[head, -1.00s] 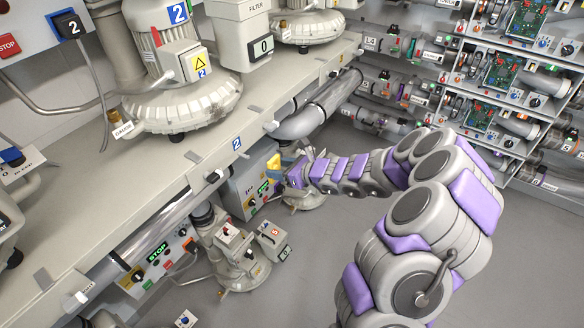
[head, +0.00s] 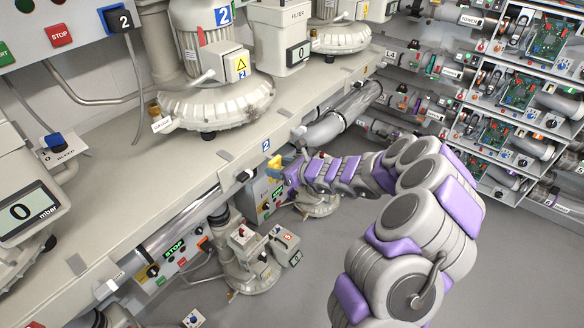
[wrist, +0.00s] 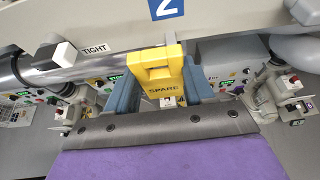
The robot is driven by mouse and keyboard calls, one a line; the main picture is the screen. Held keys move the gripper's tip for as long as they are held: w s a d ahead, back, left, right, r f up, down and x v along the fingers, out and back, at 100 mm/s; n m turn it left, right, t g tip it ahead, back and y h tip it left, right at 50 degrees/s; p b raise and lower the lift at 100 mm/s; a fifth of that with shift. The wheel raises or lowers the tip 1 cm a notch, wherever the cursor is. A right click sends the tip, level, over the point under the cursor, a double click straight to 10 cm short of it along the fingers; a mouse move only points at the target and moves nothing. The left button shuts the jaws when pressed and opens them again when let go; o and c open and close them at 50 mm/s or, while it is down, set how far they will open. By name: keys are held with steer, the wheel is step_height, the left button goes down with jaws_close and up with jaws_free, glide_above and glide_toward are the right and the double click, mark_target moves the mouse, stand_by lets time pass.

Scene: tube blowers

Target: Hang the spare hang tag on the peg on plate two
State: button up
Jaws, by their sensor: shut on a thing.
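The yellow spare hang tag (wrist: 162,85), marked SPARE, has a slot near its top. It stands between the blue fingers of my gripper (wrist: 163,92), which is shut on it. In the head view the tag (head: 274,163) is small, at the tip of my gripper (head: 281,171). Plate two is the blue plate marked 2 (wrist: 168,8) at the top of the wrist view, above the tag and apart from it in the picture. In the head view plate two (head: 266,145) is on the bench's front edge, just above the tag.
A block labelled TIGHT (wrist: 60,54) juts out left of the tag. Pumps (head: 262,262) and control boxes stand under the bench (head: 150,185). A large pipe (head: 325,130) is right of plate two. Grey floor (head: 300,290) is open below.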

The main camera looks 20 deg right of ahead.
mark_target(280, 164)
steer(key=shift+w+a+r, duration=0.1)
steer(key=shift+a+r, duration=0.05)
steer(key=shift+a, duration=0.15)
steer(key=w, duration=0.1)
steer(key=w+f, duration=0.1)
steer(key=w, duration=0.1)
steer(key=shift+d+f, duration=0.1)
steer(key=shift+d, duration=0.6)
steer(key=shift+a, duration=0.45)
steer(key=o, duration=0.8)
steer(key=shift+a, duration=0.1)
steer(key=o, duration=0.4)
steer(key=shift+d, duration=0.35)
steer(key=shift+s, duration=0.1)
